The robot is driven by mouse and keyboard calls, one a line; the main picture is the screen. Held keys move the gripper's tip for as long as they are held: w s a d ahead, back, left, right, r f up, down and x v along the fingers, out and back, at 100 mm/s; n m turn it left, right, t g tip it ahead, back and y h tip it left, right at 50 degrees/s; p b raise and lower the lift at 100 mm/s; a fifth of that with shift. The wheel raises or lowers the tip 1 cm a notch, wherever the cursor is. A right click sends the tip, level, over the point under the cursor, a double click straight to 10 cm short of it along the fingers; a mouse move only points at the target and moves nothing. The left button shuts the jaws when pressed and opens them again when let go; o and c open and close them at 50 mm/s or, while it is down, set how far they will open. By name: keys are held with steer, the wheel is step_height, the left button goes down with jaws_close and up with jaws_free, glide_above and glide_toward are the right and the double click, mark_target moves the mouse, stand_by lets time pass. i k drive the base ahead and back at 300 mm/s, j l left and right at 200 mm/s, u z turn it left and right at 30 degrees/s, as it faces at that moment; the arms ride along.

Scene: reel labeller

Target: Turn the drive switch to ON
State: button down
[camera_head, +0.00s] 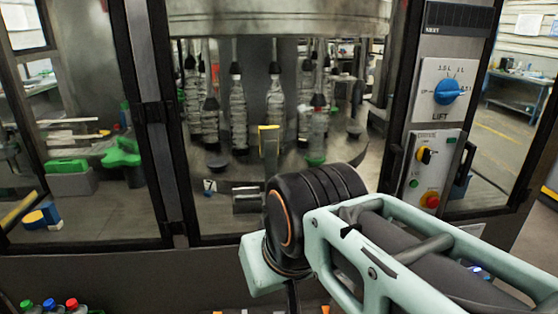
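A rotary switch (424,155) with a black handle on a yellow plate sits on the lower control panel (416,197), right of the glass doors. It looks like the drive switch, but its labels are too small to read, so I cannot tell its setting. A green button (413,183) and a red button (430,200) sit below it. My pale green and black arm crosses the lower middle and right, in front of the machine, left of and below the panel. My gripper is not in view.
Above is a LIFT panel (424,108) with a blue knob (447,91). Bottles (238,112) stand inside the machine behind glass. A black door handle (466,163) juts out beside the lower panel. Capped bottles (50,306) stand at lower left. Open floor lies at right.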

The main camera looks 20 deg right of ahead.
mark_target(423, 155)
steer(key=z, duration=1.7)
